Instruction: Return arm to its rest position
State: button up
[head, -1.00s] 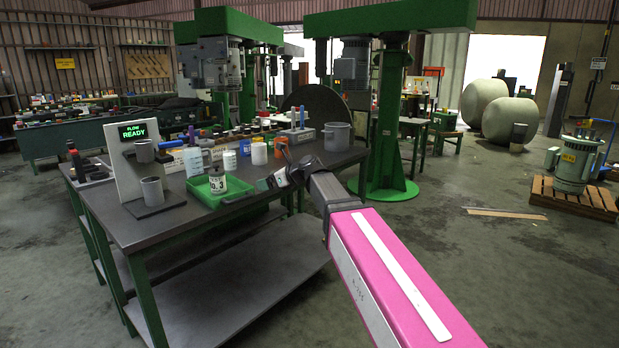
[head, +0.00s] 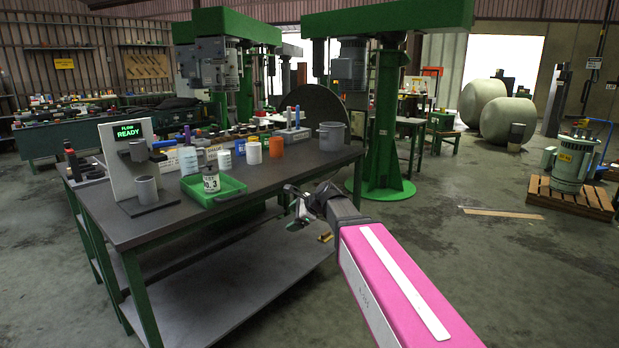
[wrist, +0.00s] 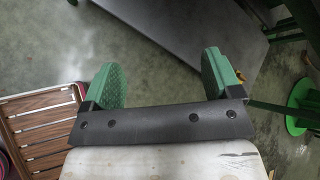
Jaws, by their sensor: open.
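My gripper (head: 290,208) is in front of the right front edge of the workbench (head: 165,224) in the head view, clear of the tabletop. In the wrist view my gripper (wrist: 165,85) shows two green finger pads spread wide, with only the floor and the bench's lower shelf beyond. It is open and empty. My pink arm link stretches to the lower right.
A flow stand reading READY (head: 128,133) is at the bench's left. A grey pot (head: 331,136) and several cups and bottles stand along the back. A green machine column (head: 383,130) rises behind the bench.

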jog(key=s+d+f+n+g+h, duration=0.2)
jog(key=s+d+f+n+h, duration=0.2)
jog(key=s+d+f+n, duration=0.4)
jog(key=s+d+f+n+g+h, duration=0.2)
jog(key=s+d+f+n+h, duration=0.2)
jog(key=s+d+f+n, duration=0.4)
jog(key=s+d+f, duration=0.1)
jog(key=d+f, duration=0.6)
jog(key=shift+d+h, duration=0.3)
jog(key=shift+d, duration=0.1)
jog(key=shift+s, duration=0.1)
